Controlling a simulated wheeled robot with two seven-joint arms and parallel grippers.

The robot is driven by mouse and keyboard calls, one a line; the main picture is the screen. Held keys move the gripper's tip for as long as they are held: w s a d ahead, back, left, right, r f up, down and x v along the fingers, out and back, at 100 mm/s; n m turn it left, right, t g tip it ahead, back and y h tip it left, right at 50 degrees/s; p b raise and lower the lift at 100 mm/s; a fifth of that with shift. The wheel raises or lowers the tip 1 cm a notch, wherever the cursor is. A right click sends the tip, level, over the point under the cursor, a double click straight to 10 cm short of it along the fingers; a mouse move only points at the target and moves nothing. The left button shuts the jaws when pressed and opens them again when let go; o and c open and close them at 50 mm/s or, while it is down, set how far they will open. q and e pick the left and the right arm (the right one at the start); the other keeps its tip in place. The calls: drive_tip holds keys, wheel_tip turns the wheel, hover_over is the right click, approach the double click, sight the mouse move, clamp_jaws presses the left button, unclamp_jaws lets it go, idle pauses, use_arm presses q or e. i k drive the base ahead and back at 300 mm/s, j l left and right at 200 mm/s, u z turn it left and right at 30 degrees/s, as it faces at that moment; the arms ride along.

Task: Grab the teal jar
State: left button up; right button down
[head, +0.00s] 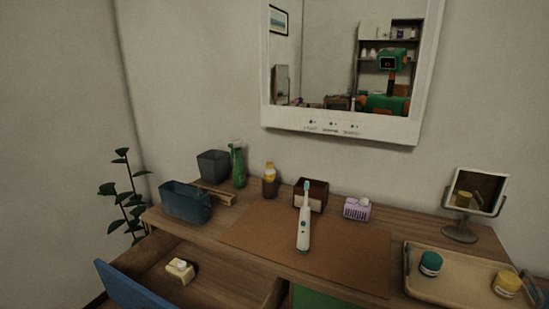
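The teal jar (430,264) is a small round pot with a pale band near its base. It stands upright on the left part of a beige tray (465,293) at the right of the counter. A yellow jar (506,284) stands apart from it, further right on the same tray.
A white electric toothbrush (303,232) stands on the brown mat (260,240). Behind it are a dark brown box (318,193) and a lilac holder (357,210). A small mirror (475,191) stands behind the tray. An open drawer (145,275) juts out at lower left.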

sight(431, 263)
drive_tip(key=u, duration=1.15)
drive_tip(key=l+z, duration=0.1)
drive_tip(key=z, duration=2.15)
